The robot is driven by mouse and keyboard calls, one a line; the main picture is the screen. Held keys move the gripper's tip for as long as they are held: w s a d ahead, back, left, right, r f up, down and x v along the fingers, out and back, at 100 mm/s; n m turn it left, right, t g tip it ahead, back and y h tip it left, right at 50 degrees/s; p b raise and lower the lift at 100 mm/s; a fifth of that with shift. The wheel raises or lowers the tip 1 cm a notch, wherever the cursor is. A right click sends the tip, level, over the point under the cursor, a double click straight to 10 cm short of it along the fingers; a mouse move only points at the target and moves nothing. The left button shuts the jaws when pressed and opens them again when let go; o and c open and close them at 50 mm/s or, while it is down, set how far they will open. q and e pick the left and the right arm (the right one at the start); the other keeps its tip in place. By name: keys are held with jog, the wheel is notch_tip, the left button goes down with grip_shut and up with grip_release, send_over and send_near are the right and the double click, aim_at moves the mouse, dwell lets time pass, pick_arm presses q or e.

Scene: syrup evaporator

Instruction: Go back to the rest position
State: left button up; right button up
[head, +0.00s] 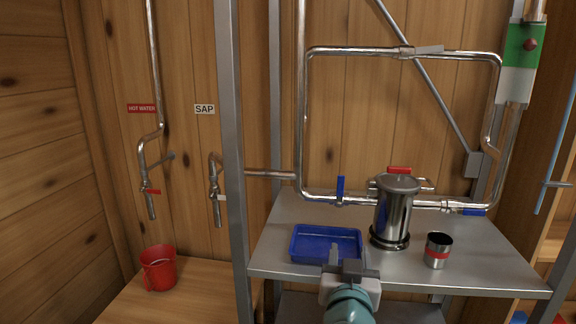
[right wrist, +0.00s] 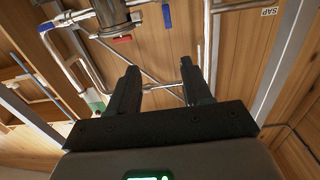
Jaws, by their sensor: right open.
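My right gripper (head: 345,258) is in the lower middle of the head view, at the front edge of the grey metal shelf (head: 480,262). In the right wrist view its two dark fingers (right wrist: 160,82) stand apart with nothing between them. In the head view the gripper overlaps the front of a blue tray (head: 300,250); I cannot tell whether they touch. My left gripper is in neither view.
A lidded steel pot (head: 392,215) and a small steel cup (head: 437,250) with a red band stand on the shelf. Pipes with a blue-handled valve (head: 340,188) run behind. A red jug (head: 158,270) stands on the wooden counter. A metal post (head: 230,150) rises left of the shelf.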

jog(key=w+d+f+g+h+p, duration=0.1)
jog(key=w+d+f+g, duration=0.1)
jog(key=d+f, duration=0.4)
jog(key=s+d+f+n+g+y+p, duration=0.1)
jog(key=s+d+f+g+p, duration=0.15)
jog(key=f, duration=0.85)
jog(key=s+d+f+n+g+y+p, duration=0.1)
jog(key=s+f+g, duration=0.25)
jog(key=f, duration=0.85)
jog(key=s+a+f+g+y+p, duration=0.1)
jog(key=s+a+f+g+y, duration=0.2)
jog(key=s+f, duration=0.7)
jog(key=s+a+f+m+g+y, duration=0.1)
jog(key=s+a+g, duration=0.1)
jog(key=s, duration=0.5)
jog(key=s+a+f+g+y, duration=0.1)
jog(key=s+a+g+y, duration=0.1)
jog(key=s, duration=0.6)
jog(key=shift+a+m+g, duration=0.4)
jog(key=shift+a+g, duration=0.45)
jog(key=shift+g, duration=0.25)
jog(key=shift+w, duration=0.15)
